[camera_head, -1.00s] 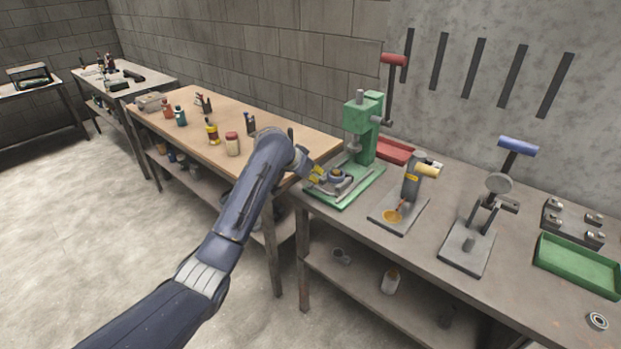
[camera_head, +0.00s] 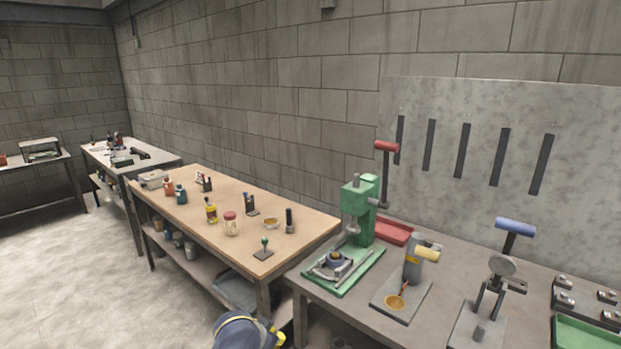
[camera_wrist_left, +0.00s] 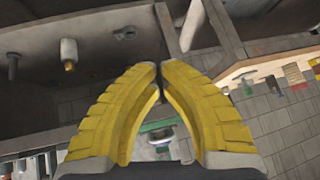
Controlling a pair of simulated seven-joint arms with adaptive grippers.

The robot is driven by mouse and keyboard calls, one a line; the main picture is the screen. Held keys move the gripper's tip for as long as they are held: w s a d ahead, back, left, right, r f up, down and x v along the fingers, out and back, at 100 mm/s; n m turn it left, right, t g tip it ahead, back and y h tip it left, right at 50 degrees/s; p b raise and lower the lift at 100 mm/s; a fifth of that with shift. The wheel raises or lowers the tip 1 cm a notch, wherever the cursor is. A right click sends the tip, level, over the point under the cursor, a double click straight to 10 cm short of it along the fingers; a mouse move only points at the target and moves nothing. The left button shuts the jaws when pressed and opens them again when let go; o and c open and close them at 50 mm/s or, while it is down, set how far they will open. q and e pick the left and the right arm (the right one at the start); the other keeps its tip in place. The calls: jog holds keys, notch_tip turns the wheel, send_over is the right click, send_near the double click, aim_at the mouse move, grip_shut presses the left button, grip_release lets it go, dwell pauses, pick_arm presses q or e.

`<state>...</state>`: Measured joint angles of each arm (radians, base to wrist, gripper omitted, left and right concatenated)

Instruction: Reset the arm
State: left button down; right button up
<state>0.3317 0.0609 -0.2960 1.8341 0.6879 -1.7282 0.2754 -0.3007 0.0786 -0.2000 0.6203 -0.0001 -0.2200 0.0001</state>
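My left arm shows only at the bottom edge of the head view, as a dark rounded link with yellow parts (camera_head: 262,331), low in front of the benches. In the left wrist view the two yellow fingers of my left gripper (camera_wrist_left: 159,68) come together at the tips, with nothing held between them. The green press (camera_head: 360,215) with a red-handled lever stands on the grey bench (camera_head: 335,303). A grey tool with a cream handle (camera_head: 413,262) and a blue-handled tool (camera_head: 498,285) stand to its right. My right gripper is in neither view.
A wooden-topped bench (camera_head: 185,215) holds bottles, a jar (camera_head: 231,224) and small tools. A red tray (camera_head: 393,231) lies behind the green press, and a green tray (camera_head: 588,335) is at the lower right. The floor at left is clear.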

pick_arm(q)
jog(key=s+a+f+y, duration=0.2)
jog(key=s+a+f, duration=0.25)
jog(key=s, duration=0.35)
jog(key=s+a+f+y, duration=0.1)
jog(key=s+a+f, duration=0.2)
jog(key=s+a, duration=0.35)
jog(key=s+a+r+y, duration=0.15)
jog(key=s+a, duration=0.35)
jog(key=s, duration=0.6)
jog(key=s+a+r+y, duration=0.1)
jog(key=s+a+y, duration=0.3)
jog(key=s, duration=0.6)
jog(key=s+d+f+g+h, duration=0.2)
jog(key=d+f, duration=0.1)
jog(key=f, duration=1.3)
jog(key=s+d+f+g+h, duration=0.1)
jog(key=s+d+f+h, duration=0.15)
jog(key=f, duration=1.45)
jog(key=s+f+n+g+h, duration=0.1)
jog(key=s+f+n+g, duration=0.2)
jog(key=s+f, duration=1.5)
jog(key=shift+s+a+f, duration=0.3)
jog(key=shift+s, duration=0.8)
